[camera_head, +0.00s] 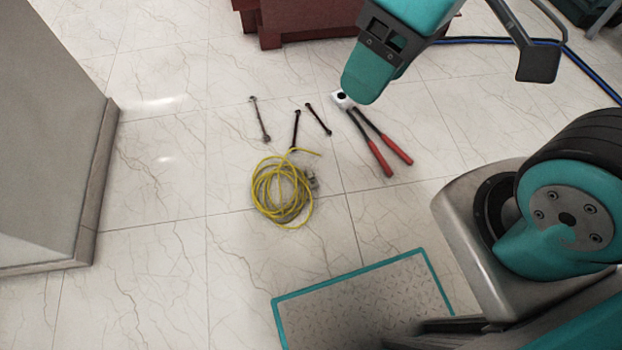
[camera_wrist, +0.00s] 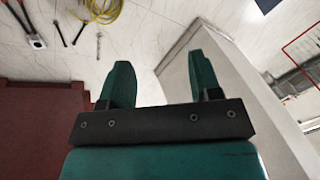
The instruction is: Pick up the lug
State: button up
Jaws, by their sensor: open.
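I cannot pick out a lug for certain in either view. A small grey piece (camera_head: 311,179) lies at the right edge of a coiled yellow cable (camera_head: 268,206) on the floor; it is too small to tell what it is. My gripper (camera_head: 366,78) is above the floor at the upper middle of the head view, overlapping the head of a red-handled tool (camera_head: 378,152). In the wrist view my gripper (camera_wrist: 160,72) shows two teal fingers wide apart, with nothing between them. The yellow cable (camera_wrist: 104,8) shows at that view's top left.
Several slim dark tools, one a wrench (camera_head: 260,119), lie near the cable. A grey block (camera_head: 45,145) stands at left. A dark red structure (camera_head: 270,25) is at the back, with a blue hose (camera_head: 480,41) to its right.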

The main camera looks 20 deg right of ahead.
aim_at(310, 177)
jog(key=u, duration=0.7)
jog(key=i, duration=0.7)
jog(key=z, duration=0.45)
